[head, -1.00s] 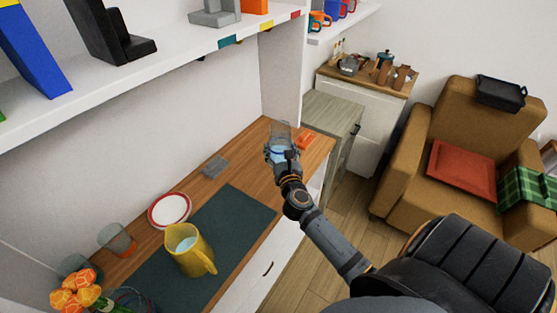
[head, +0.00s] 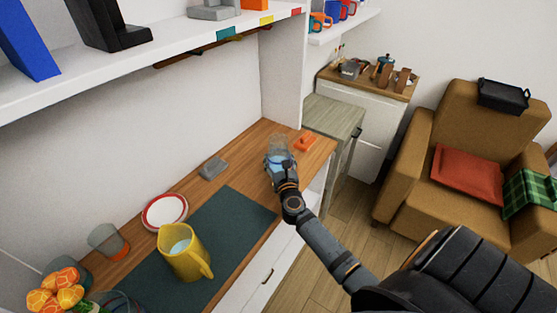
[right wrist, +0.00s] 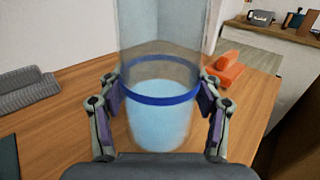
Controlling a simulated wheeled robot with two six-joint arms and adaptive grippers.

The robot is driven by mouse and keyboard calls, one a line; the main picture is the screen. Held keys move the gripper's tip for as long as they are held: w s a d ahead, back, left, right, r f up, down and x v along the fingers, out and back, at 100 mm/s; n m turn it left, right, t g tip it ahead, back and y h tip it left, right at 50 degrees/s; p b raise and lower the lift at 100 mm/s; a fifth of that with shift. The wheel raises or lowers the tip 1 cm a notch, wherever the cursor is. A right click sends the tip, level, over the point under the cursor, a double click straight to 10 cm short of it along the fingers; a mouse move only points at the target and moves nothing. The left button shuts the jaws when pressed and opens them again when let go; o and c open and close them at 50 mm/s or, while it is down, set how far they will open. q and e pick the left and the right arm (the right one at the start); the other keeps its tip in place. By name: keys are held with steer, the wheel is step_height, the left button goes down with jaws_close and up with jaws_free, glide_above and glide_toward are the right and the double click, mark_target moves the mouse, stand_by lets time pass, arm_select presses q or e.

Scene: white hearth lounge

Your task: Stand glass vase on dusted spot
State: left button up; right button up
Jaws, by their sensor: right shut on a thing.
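The glass vase (right wrist: 160,110) is clear, with a blue band and a pale blue lower part. It is upright in the right wrist view, between the fingers of my right gripper (right wrist: 158,100), which is shut on it. In the head view the vase (head: 278,145) is over the far right part of the wooden desktop (head: 262,136), left of an orange object (head: 305,142). I cannot tell whether its base touches the wood. No dusted spot can be made out. My left gripper is not in view.
A grey block (head: 213,168) lies left of the vase. A dark mat (head: 225,225), yellow pitcher (head: 184,254), red-rimmed plate (head: 165,212), a glass (head: 108,241) and orange flowers (head: 58,290) fill the nearer desk. A white shelf (head: 170,55) overhangs the back.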

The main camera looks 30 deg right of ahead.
steer(key=shift+f, duration=0.1)
steer(key=o, duration=1.7)
steer(key=shift+c, duration=0.2)
steer(key=shift+s, duration=0.1)
steer(key=b+v, duration=0.1)
steer(key=v, duration=1.1)
